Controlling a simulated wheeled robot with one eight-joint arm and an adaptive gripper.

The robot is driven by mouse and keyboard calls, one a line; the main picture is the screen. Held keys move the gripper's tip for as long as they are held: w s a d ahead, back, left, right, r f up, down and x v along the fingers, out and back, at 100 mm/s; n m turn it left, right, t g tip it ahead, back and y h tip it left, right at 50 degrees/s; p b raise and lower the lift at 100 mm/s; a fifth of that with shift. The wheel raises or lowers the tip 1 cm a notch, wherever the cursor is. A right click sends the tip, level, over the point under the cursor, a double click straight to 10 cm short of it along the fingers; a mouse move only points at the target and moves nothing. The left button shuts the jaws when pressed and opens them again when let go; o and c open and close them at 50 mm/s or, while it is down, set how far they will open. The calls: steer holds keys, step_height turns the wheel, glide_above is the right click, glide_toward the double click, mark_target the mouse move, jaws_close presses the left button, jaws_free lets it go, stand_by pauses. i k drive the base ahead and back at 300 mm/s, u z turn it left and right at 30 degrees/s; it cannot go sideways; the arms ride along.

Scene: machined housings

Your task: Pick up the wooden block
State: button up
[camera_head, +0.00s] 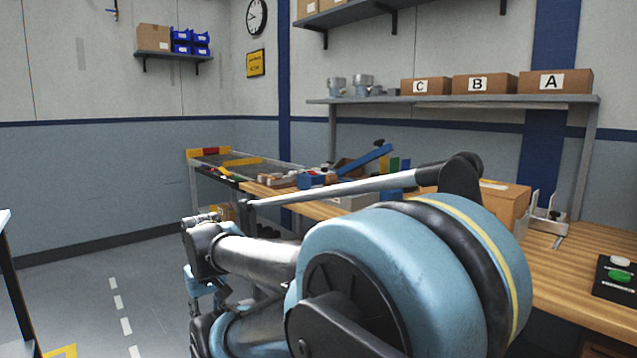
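I cannot clearly pick out the wooden block. Small tan and brown pieces (277,181) lie among other parts at the far left end of the wooden workbench (572,275), too small to tell apart. My own large blue and black arm fills the middle and lower foreground and hides much of the bench. No fingertips of my gripper can be made out, so I cannot see whether it holds anything.
A cardboard box (504,203) and a metal fixture (546,222) stand on the bench, with a green button panel (618,277) at right. A blue lever (364,158) rises behind my arm. Boxes C, B and A sit on a shelf (450,99). Floor at left is mostly clear.

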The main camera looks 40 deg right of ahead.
mark_target(329, 180)
steer(key=i, duration=0.7)
steer(key=z, duration=1.6)
